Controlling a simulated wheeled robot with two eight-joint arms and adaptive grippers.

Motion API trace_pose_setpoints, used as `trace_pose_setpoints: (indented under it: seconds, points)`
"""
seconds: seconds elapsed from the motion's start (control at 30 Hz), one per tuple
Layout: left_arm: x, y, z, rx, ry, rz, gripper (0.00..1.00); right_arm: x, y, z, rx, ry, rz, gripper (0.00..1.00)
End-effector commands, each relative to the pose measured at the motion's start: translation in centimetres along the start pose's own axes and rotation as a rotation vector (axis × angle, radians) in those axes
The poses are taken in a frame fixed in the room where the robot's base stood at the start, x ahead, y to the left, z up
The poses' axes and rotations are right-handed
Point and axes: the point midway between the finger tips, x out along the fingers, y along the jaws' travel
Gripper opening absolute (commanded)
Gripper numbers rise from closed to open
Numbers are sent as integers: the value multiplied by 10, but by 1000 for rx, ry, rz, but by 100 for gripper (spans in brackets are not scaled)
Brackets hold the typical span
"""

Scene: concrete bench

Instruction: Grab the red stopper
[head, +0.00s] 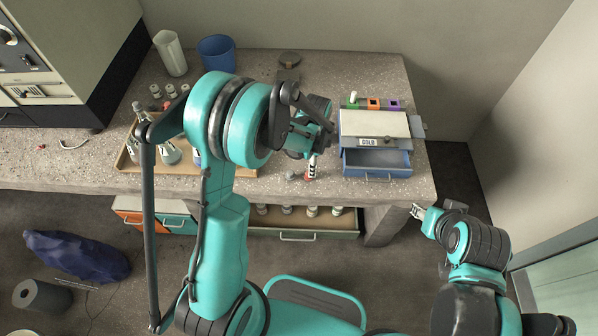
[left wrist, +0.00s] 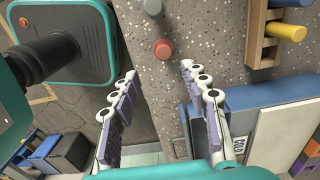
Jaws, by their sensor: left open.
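The red stopper (left wrist: 162,48) stands on the speckled bench in the left wrist view, just beyond and between the tips of my left gripper (left wrist: 158,76). The gripper is open with nothing between its fingers. In the head view my left gripper (head: 312,162) points down near the bench's front edge, left of the cold box. The stopper shows there only as a small reddish spot (head: 307,177) by the fingertips, mostly hidden. My right gripper (head: 418,211) is off the bench's front right corner, too small to judge.
A grey stopper (left wrist: 152,6) is beside the red one. The box labelled COLD (head: 374,125) has its blue drawer (head: 377,162) pulled out. A wooden tray (head: 128,158) with flasks stands left, partly behind my arm. An open drawer (head: 300,220) with bottles is below the bench.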

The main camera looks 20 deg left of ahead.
Motion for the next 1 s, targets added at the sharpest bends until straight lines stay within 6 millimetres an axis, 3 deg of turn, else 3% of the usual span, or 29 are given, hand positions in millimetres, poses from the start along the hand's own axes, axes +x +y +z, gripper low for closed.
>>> trace_pose_setpoints:
  seconds: [0.37,0.6,0.87,0.97,1.0]
  points:
    - [39,-4,5,2,-1,1,45,15,0,11,0,0,0,40]
    - [75,-9,11,2,0,1,45,30,0,22,0,0,0,40]
    - [77,-9,11,2,0,1,45,29,0,21,0,0,0,40]
    - [77,-9,11,2,0,1,19,29,0,21,0,0,0,40]
    - [77,-9,11,2,0,1,15,29,0,21,0,0,0,40]
